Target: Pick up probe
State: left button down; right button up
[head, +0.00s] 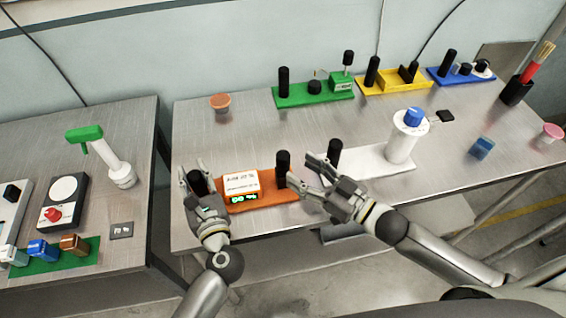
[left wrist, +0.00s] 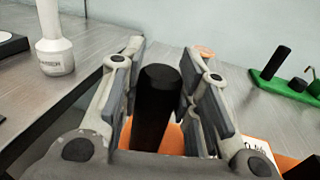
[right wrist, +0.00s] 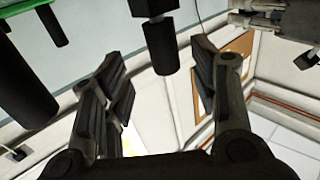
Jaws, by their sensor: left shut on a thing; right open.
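An orange module (head: 265,196) with a white label and lit green display lies near the front edge of the right table. My left gripper (head: 196,175) is shut on the black post (head: 198,187) at its left end; the post (left wrist: 155,105) stands between the fingers in the left wrist view. A second black post (head: 283,161) stands at the module's right end. My right gripper (head: 305,170) is open beside it, near the white module (head: 365,161). In the right wrist view a black part (right wrist: 160,45) shows beyond the spread fingers (right wrist: 160,95). I cannot tell which part is the probe.
Green (head: 310,97), yellow (head: 385,88) and blue (head: 450,76) modules stand along the back. A white cylinder (head: 402,143) with a blue top stands on the white module. A gap separates the left table (head: 120,195). The middle of the right table is clear.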

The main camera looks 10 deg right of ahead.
aim_at(289, 164)
jog(key=shift+x, duration=3.2)
jog(key=shift+s+a+r, duration=0.1)
jog(key=shift+s+r, duration=0.05)
jog(key=shift+s, duration=0.05)
jog(key=c, duration=1.2)
